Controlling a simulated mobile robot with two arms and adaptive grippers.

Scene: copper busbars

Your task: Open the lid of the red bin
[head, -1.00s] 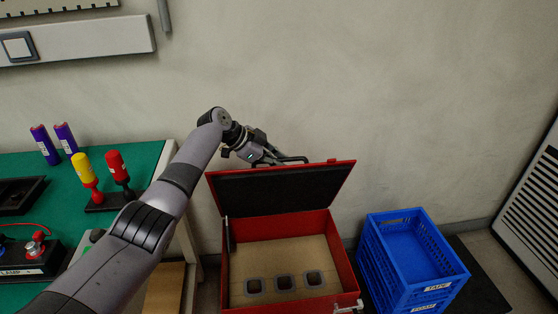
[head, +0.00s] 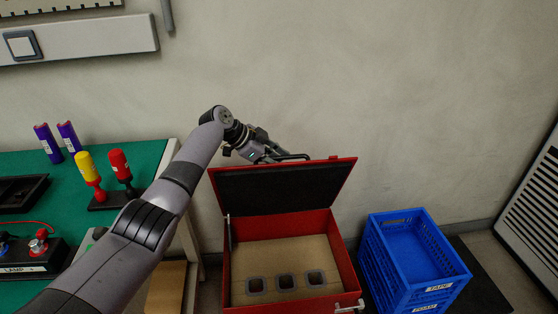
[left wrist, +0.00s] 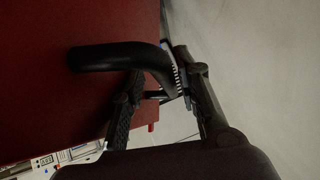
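The red bin (head: 347,260) stands on the floor, right of the green bench. Its lid (head: 285,187) is raised at the back, its black inner face toward me. My left gripper (head: 277,153) is behind the lid's top edge at a black handle (head: 293,157). In the left wrist view, the handle (left wrist: 120,56) on the red outer face of the lid (left wrist: 60,100) bends down between the two fingers of my left gripper (left wrist: 165,90). The right-hand finger seems to touch it; how firmly the fingers close is unclear. My right gripper is not in view.
A blue crate (head: 385,265) stands close to the bin's right side. The green bench (head: 140,162) at left carries a yellow-topped tool (head: 87,168), a red-topped tool (head: 120,165) and purple cylinders (head: 68,138). The wall is close behind the lid. The bin holds a brown panel with three square openings.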

